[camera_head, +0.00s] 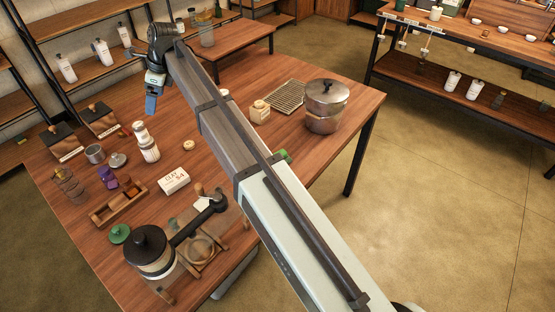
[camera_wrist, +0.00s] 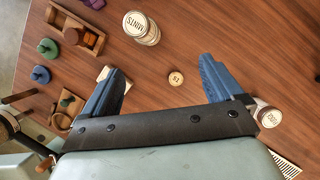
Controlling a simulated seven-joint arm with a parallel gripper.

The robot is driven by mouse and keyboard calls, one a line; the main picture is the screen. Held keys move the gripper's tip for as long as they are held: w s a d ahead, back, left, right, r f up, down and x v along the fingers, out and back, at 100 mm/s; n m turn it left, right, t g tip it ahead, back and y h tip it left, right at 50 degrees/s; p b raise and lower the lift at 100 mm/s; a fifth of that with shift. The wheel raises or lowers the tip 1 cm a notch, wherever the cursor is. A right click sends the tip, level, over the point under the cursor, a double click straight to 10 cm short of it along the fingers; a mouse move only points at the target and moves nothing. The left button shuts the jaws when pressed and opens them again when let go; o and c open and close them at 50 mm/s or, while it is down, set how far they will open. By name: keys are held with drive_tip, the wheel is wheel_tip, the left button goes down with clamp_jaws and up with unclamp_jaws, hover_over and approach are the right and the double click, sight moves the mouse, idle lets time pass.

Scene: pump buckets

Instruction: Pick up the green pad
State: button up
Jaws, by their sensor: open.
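A round green pad (camera_head: 120,234) with a raised knob lies near the table's left front edge in the head view, beside a black-lidded pot. I cannot tell which of these matches the head view's pad. My gripper (camera_head: 151,104) is above the far left of the table, well away from that pad. In the wrist view my gripper (camera_wrist: 160,66) has its blue fingers wide apart with nothing held.
A wooden tray (camera_head: 104,218), a white box (camera_head: 174,181) and a white jar (camera_head: 149,150) stand on the table. A small round cream disc (camera_wrist: 176,78) lies below the fingers. A steel pot (camera_head: 324,123) stands at the right. My arm hides the table's middle.

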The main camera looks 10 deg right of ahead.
drive_tip(key=w+d+m, duration=0.2)
drive_tip(key=w+d, duration=0.2)
drive_tip(key=d, duration=0.9)
drive_tip(key=s+d+f+t+h, duration=0.1)
drive_tip(key=s+d+f, duration=0.15)
drive_tip(key=d, duration=0.65)
drive_tip(key=s+d+f+h, duration=0.15)
drive_tip(key=s+d, duration=0.25)
drive_tip(key=d, duration=0.6)
drive_tip(key=s+d+f+n+g+h, duration=0.1)
drive_tip(key=s+d+f+n+h, duration=0.2)
drive_tip(key=s+n, duration=0.5)
drive_tip(key=shift+n+y, duration=0.4)
drive_tip(key=shift+y, duration=0.15)
drive_tip(key=shift+w+d+f, duration=0.15)
drive_tip(key=shift+d+f, duration=0.05)
drive_tip(key=shift+f, duration=1.95)
drive_tip(key=shift+w+d+f, duration=0.15)
drive_tip(key=shift+d+f, duration=0.1)
drive_tip(key=shift+f, duration=1.95)
drive_tip(key=shift+w+d+f, duration=0.15)
drive_tip(key=shift+d+f, duration=0.05)
drive_tip(key=shift+f, duration=1.95)
drive_tip(key=shift+c, duration=0.2)
drive_tip(key=c, duration=1.1)
